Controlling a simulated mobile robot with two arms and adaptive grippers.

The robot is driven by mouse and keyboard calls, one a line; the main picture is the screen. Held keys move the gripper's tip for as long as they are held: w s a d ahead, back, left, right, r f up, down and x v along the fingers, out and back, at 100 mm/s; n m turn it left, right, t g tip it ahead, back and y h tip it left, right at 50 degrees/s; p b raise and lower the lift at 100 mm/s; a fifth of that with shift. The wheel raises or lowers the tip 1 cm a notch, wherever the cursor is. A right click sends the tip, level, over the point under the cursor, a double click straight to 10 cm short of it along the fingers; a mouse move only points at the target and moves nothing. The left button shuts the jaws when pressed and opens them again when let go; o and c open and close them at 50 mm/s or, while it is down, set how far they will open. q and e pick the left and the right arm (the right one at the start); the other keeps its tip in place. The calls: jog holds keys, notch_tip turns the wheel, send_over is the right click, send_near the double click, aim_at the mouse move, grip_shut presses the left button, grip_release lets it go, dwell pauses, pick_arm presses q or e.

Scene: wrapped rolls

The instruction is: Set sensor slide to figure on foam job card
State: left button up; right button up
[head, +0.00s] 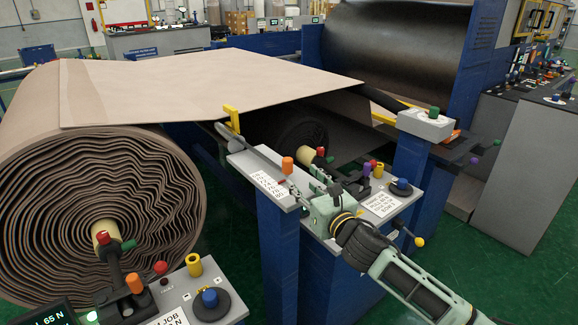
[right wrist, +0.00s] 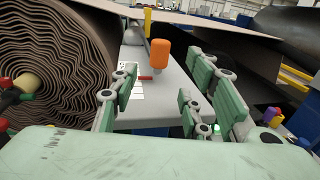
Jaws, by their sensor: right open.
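The sensor slide's orange knob (head: 288,165) stands upright on a grey bar-shaped housing, beside a white scale plate (head: 269,185). In the right wrist view the orange knob (right wrist: 160,54) is ahead, with a red pointer (right wrist: 146,77) at its base. My right gripper (head: 303,190) is open and empty. Its two green fingers (right wrist: 164,80) point toward the knob, one on each side of the line to it, not touching it. A white card (head: 383,204) lies on the panel at right. Another card (head: 168,318), partly cut off, shows "JOB". Their small text is not readable. My left gripper is out of view.
A large brown roll (head: 100,190) stands at left, its web running over to a dark drum (head: 400,50). The right panel carries purple, red, yellow and blue knobs (head: 402,184). A lower-left console (head: 195,290) carries more knobs and a display (head: 45,314) reading 65 N.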

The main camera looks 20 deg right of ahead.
aim_at(290, 169)
jog(key=shift+w, duration=0.45)
jog(key=shift+w+a+r, duration=0.1)
jog(key=shift+w, duration=0.3)
jog(key=w, duration=0.1)
jog(key=w+p, duration=0.1)
jog(key=w, duration=0.1)
jog(key=w+a, duration=0.1)
jog(key=w, duration=0.1)
jog(key=shift+p, duration=0.4)
jog(key=shift+w, duration=0.4)
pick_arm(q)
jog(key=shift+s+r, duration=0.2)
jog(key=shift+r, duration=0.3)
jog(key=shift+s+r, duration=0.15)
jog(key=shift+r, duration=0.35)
pick_arm(e)
jog(key=shift+s, duration=0.1)
grip_shut()
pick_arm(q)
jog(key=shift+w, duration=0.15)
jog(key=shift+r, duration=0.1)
